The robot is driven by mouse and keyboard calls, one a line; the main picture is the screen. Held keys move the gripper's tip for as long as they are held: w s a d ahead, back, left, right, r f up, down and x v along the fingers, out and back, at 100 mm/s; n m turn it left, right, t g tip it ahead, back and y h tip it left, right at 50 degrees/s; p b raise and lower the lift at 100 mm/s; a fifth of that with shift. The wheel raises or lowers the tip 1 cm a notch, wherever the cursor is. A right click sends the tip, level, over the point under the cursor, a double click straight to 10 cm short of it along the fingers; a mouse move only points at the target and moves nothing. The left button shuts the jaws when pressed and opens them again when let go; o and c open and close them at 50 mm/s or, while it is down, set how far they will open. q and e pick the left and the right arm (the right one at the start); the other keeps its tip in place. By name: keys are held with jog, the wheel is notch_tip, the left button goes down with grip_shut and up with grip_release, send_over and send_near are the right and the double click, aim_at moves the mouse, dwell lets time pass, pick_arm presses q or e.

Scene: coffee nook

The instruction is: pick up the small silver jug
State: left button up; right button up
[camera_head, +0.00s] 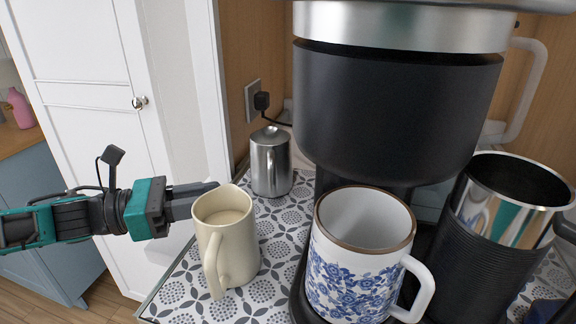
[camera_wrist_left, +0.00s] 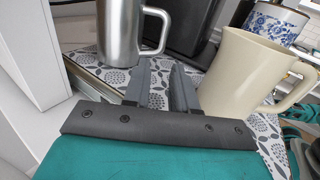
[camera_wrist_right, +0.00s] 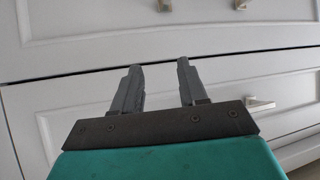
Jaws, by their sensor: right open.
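The small silver jug (camera_head: 271,162) stands upright on the patterned counter mat (camera_head: 262,288), behind the cream mug (camera_head: 226,240). In the left wrist view the jug (camera_wrist_left: 119,32) is just past my left fingertips, slightly left, with its handle to the right. My left gripper (camera_head: 205,192) comes in from the left, left of the cream mug and in front of the jug. Its fingers (camera_wrist_left: 163,68) are parted with nothing between them. My right gripper (camera_wrist_right: 159,72) is open and empty in front of white drawer fronts.
The cream mug (camera_wrist_left: 245,75) stands close to the right of my left fingers. A blue floral mug (camera_head: 358,260) sits under the black coffee machine (camera_head: 395,110). A black ribbed canister (camera_head: 490,235) stands at right. A white cabinet door (camera_head: 95,100) is at left.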

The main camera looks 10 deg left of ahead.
aim_at(271, 168)
pick_arm(q)
jog(key=shift+d+r, duration=0.1)
jog(key=shift+d, duration=0.25)
jog(key=p+x, duration=0.2)
jog(key=x, duration=0.4)
jog(key=shift+d, duration=0.15)
jog(key=shift+w+d, duration=0.3)
jog(key=shift+d, duration=0.1)
jog(key=p+x, duration=0.1)
jog(key=x, duration=0.3)
jog(key=shift+w+d, duration=0.2)
jog(key=shift+d, duration=0.15)
pick_arm(e)
jog(key=shift+s+d+r+h, duration=0.3)
jog(key=shift+d+r, duration=0.1)
jog(key=shift+r, duration=0.35)
pick_arm(q)
jog(key=shift+c, duration=0.2)
grip_shut()
